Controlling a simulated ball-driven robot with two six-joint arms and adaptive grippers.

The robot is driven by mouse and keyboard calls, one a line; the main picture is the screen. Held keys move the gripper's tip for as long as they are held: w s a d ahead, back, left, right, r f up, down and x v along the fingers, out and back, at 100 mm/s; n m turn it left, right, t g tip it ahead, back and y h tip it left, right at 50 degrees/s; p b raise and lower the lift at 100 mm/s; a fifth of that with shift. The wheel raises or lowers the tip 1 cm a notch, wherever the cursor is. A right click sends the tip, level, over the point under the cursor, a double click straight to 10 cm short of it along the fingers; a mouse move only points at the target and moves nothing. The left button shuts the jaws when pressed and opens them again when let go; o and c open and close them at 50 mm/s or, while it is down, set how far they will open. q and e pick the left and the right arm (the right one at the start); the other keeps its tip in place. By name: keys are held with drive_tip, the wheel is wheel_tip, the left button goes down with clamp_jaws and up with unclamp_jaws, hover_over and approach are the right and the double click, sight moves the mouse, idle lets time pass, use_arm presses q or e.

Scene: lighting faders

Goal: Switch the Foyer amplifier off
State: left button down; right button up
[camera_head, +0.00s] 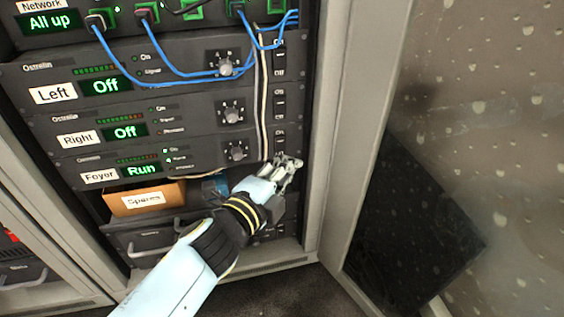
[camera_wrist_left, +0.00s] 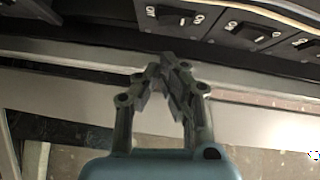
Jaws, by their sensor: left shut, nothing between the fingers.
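The Foyer amplifier (camera_head: 200,157) is the lowest of three stacked black units. Its label (camera_head: 100,176) reads Foyer and its green display (camera_head: 141,170) reads Run. A rocker switch (camera_head: 280,143) shows at its right end, just above my left gripper. My left gripper (camera_head: 289,162) is shut and empty at the rack's right side, its fingertips close to that switch; I cannot tell whether they touch. In the left wrist view the shut fingers (camera_wrist_left: 163,68) lie below a row of black rockers, the nearest rocker (camera_wrist_left: 174,17) just above them. My right gripper is not in view.
The Right amplifier (camera_head: 180,126) and Left amplifier (camera_head: 170,76) above both read Off. Blue cables (camera_head: 178,76) and a pale cable (camera_head: 259,100) run near the switches. A Spares box (camera_head: 143,197) sits below. The rack's grey frame (camera_head: 325,130) stands close at right.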

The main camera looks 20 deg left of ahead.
sight(280, 145)
use_arm(q)
drive_tip(key=shift+w+a+f, duration=0.25)
drive_tip(key=shift+w+a, duration=0.7)
drive_tip(key=shift+w, duration=0.25)
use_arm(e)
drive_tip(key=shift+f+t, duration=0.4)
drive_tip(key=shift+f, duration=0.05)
use_arm(q)
drive_tip(key=shift+w, duration=0.1)
drive_tip(key=shift+w+a+f, duration=0.1)
drive_tip(key=shift+w+a, duration=0.05)
